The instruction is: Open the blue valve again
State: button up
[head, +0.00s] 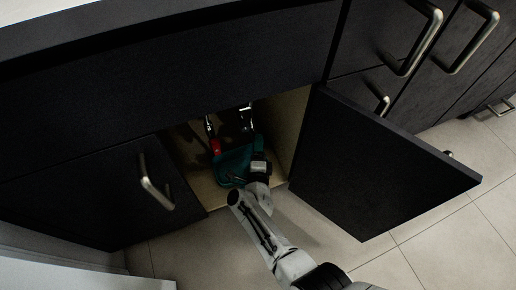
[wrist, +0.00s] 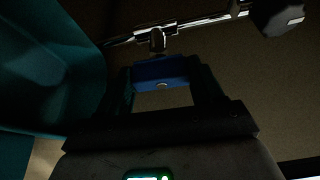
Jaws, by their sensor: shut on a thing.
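The blue valve (wrist: 160,72) shows in the wrist view as a blue handle below a chrome pipe (wrist: 190,22). My gripper (wrist: 163,82) has its two dark fingers on either side of the blue handle and is shut on it. In the head view my gripper (head: 259,166) reaches into the open cabinet under the counter. The blue valve cannot be made out there, and my gripper and the dim light hide that area. How far the valve is turned is hard to tell.
A teal tub (head: 236,163) stands in the cabinet beside my gripper, and fills the left of the wrist view (wrist: 45,70). A red handle (head: 215,147) is left of it. A grey knob (wrist: 277,15) sits on the pipe's right end. The open right door (head: 385,165) stands beside my arm.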

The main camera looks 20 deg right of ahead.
jog(key=shift+a, duration=0.1)
dwell(0.4)
jog(key=o, duration=1)
jog(key=shift+o, duration=0.2)
jog(key=p+v, duration=0.5)
jog(key=v, duration=0.5)
jog(key=shift+s+p, duration=0.35)
jog(key=shift+s, duration=0.05)
jog(key=shift+w, duration=0.1)
